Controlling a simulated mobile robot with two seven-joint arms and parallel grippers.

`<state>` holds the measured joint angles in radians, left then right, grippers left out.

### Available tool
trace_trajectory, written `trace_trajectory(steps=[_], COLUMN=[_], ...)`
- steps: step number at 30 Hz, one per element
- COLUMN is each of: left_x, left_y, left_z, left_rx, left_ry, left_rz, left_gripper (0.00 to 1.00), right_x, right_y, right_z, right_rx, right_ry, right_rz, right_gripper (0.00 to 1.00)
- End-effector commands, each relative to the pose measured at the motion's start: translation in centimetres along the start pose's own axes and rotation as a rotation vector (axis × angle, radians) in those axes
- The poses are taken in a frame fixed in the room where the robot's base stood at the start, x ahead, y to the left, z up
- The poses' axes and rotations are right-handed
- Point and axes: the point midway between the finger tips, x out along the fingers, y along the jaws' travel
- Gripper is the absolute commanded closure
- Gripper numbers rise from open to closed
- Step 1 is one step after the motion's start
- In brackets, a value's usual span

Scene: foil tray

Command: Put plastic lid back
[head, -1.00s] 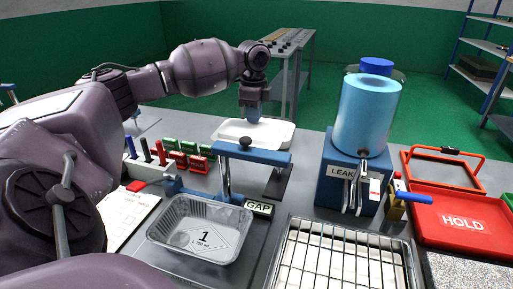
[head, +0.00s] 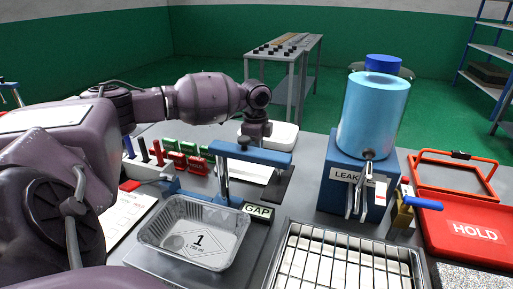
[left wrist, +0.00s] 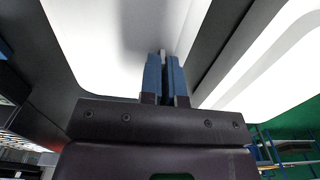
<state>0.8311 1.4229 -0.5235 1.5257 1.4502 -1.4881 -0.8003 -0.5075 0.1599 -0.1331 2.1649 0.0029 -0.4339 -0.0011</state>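A flat white sheet, which looks like the plastic lid (head: 243,174), shows below and behind the blue crossbar. My left gripper (left wrist: 165,76) is close above it, its fingertips hidden behind the bar in the head view. In the left wrist view its blue fingers are close together with a thin pale sliver between the tips, against a white surface with a rounded corner, the lid (left wrist: 110,40). They appear shut on its edge. The foil tray (head: 197,234), marked 1, stands open in front of the bar. My right gripper is in neither view.
A white tray (head: 286,135) lies behind my left wrist. The blue crossbar (head: 250,153) stands over the bench by the GAP sign (head: 257,211). A wire rack (head: 345,262), the LEAK stand (head: 357,178) and a red HOLD tray (head: 470,228) fill the right.

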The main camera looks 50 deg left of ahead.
Motion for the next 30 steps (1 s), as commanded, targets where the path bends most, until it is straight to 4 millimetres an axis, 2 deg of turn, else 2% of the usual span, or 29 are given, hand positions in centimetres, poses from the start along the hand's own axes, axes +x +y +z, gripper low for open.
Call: trace_trajectory(steps=[7,12,13,23,26,30], left_x=[0.1,0.1,0.1,-0.2,-1.5,-4.1], left_y=[0.0,0.0,0.0,0.0,0.0,0.0], left_z=[0.0,0.0,0.0,0.0,0.0,0.0], left_rx=[-0.001,-0.001,0.0,0.0,0.0,-0.001], left_ry=[0.001,0.001,0.001,0.001,0.003,0.006], left_rz=[-0.001,0.0,-0.001,-0.001,-0.004,-0.007], left_gripper=[1.0,0.72,0.71,0.71,0.71,0.71], right_x=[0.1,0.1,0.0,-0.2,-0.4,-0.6], right_y=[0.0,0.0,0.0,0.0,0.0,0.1], right_z=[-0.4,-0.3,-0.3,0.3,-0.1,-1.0], right_rx=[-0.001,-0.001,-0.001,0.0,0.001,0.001], right_ry=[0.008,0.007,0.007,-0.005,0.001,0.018], right_rz=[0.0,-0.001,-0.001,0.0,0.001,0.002], right_gripper=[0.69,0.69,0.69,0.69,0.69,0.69])
